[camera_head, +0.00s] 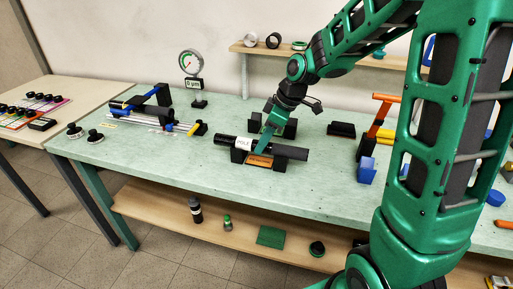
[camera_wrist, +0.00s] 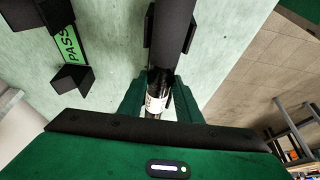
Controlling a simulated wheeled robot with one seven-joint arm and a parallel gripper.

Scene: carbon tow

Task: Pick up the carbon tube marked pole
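The carbon tube marked POLE (camera_head: 226,140) is a dark tube with a white label, lying across a black cradle with an orange tag (camera_head: 259,161) on the bench. In the wrist view its labelled part (camera_wrist: 155,103) shows between the green fingers, and a thicker matte grey length (camera_wrist: 174,30) extends away. My gripper (camera_head: 262,146) is down at the tube, just right of the label; in the wrist view its fingers (camera_wrist: 160,98) stand on both sides of it. Whether they press on the tube is not clear. The tube appears still on the cradle.
A second black cradle (camera_head: 290,128) stands behind; its green PASS tag (camera_wrist: 67,43) shows in the wrist view. A dial gauge (camera_head: 191,63) and a rod fixture (camera_head: 150,120) are left, an orange-handled tool (camera_head: 380,115) and blue blocks (camera_head: 367,170) right. The bench front is clear.

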